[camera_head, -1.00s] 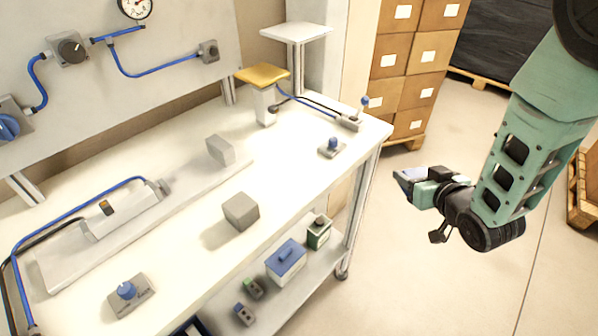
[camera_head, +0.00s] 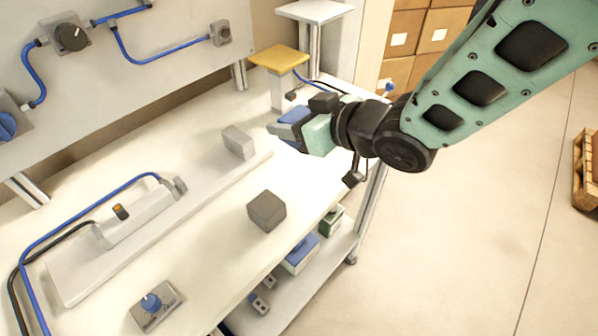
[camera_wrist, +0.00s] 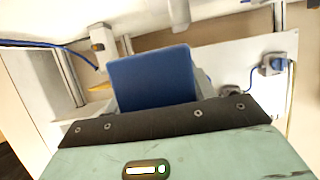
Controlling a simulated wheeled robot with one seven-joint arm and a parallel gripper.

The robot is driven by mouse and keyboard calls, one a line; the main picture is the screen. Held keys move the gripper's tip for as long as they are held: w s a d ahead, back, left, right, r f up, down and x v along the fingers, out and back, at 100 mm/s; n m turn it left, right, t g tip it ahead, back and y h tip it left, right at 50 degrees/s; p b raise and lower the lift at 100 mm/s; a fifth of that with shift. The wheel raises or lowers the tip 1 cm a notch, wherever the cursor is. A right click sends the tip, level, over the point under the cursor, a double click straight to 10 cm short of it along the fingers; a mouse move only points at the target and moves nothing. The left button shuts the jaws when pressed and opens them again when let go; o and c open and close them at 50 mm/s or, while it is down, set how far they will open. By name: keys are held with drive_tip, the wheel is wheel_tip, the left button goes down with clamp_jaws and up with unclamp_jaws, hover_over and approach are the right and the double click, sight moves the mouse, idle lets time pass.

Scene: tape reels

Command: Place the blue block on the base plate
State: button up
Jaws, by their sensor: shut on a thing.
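The blue block (camera_head: 293,116) is held in my gripper (camera_head: 290,128) above the right part of the white table. In the wrist view the blue block (camera_wrist: 152,78) stands out in front of the gripper body and hides most of the fingers. The base plate appears to be the long pale grey plate (camera_head: 208,182) on the table. Its far end carries an upright grey block (camera_head: 238,142); a low grey fixture (camera_head: 137,217) is on its near part. My gripper is beyond and right of the plate's far end, apart from it.
A dark grey cube (camera_head: 266,211) stands on the table in front of the plate. A blue-knob box (camera_head: 155,304) is near the front left. A yellow-topped post (camera_head: 279,58) stands close behind my gripper. Blue and black cables (camera_head: 65,215) cross the left side.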

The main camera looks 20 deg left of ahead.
sight(296, 172)
drive_tip(key=shift+f+p, duration=0.5)
drive_tip(key=shift+f, duration=4.3)
drive_tip(key=shift+f, duration=0.2)
drive_tip(key=o, duration=1.1)
